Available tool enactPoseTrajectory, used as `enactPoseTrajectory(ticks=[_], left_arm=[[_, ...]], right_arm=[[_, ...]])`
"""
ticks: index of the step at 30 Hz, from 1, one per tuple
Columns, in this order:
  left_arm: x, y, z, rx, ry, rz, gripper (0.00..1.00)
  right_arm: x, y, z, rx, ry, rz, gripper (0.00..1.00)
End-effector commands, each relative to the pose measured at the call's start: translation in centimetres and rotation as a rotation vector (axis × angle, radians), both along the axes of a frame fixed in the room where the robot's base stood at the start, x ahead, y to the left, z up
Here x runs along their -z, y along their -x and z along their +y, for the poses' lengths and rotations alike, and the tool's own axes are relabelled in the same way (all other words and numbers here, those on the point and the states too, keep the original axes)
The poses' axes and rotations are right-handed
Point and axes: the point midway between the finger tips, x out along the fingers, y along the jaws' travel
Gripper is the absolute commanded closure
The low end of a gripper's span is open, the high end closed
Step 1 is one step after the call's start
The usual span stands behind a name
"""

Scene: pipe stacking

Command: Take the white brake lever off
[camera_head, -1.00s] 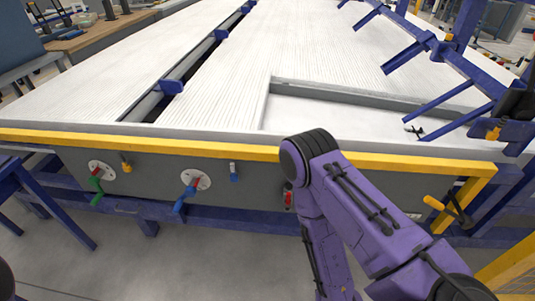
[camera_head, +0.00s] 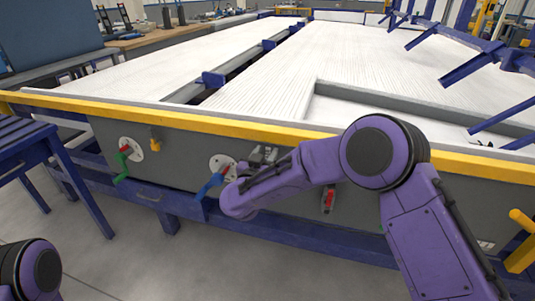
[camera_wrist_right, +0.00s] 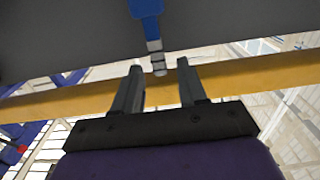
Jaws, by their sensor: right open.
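A small lever (camera_wrist_right: 152,43) with a blue block and a pale grey-white tip is on the grey panel in the right wrist view. My right gripper (camera_wrist_right: 160,70) is open, with the lever's tip just ahead of and roughly between its fingertips. I cannot tell whether they touch. In the head view my right gripper (camera_head: 264,155) is at the panel just below the yellow rail, and it hides this lever. No wholly white lever is visible. My left gripper is out of view.
The yellow rail (camera_head: 200,121) runs along the table's front edge. A blue handle (camera_head: 209,185) on a white disc is close left of my right gripper. Farther left are a yellow lever (camera_head: 155,144) and a green handle (camera_head: 122,164). A red lever (camera_head: 328,200) is to the right.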

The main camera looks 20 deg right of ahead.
Motion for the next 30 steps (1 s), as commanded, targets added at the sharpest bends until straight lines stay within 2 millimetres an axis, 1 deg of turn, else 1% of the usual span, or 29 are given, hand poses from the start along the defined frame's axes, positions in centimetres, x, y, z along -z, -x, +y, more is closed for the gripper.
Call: enactPoseTrajectory(ticks=[1,3,6,14,17,18,25,30], left_arm=[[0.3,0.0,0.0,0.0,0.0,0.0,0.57],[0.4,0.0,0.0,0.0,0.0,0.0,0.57],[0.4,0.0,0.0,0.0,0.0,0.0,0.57],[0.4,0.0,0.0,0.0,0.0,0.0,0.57],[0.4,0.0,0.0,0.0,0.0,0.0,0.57],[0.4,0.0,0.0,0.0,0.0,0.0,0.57],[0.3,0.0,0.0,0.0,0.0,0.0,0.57],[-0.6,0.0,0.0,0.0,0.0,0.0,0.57]], right_arm=[[0.2,-0.7,-0.6,0.002,-0.002,0.0,0.58],[0.2,-1.6,-1.1,0.0,-0.001,0.0,0.58],[0.1,-2.2,-1.5,0.0,0.0,0.001,0.58],[0.1,-2.4,-1.6,-0.002,0.001,0.002,0.58],[0.1,-2.4,-1.6,-0.002,0.002,0.001,0.88],[0.1,-2.3,-1.6,-0.002,0.002,0.001,1.0],[0.1,-2.4,-1.6,-0.002,0.004,0.003,1.0],[-0.2,-2.5,-1.5,-0.001,0.033,0.021,1.0]])
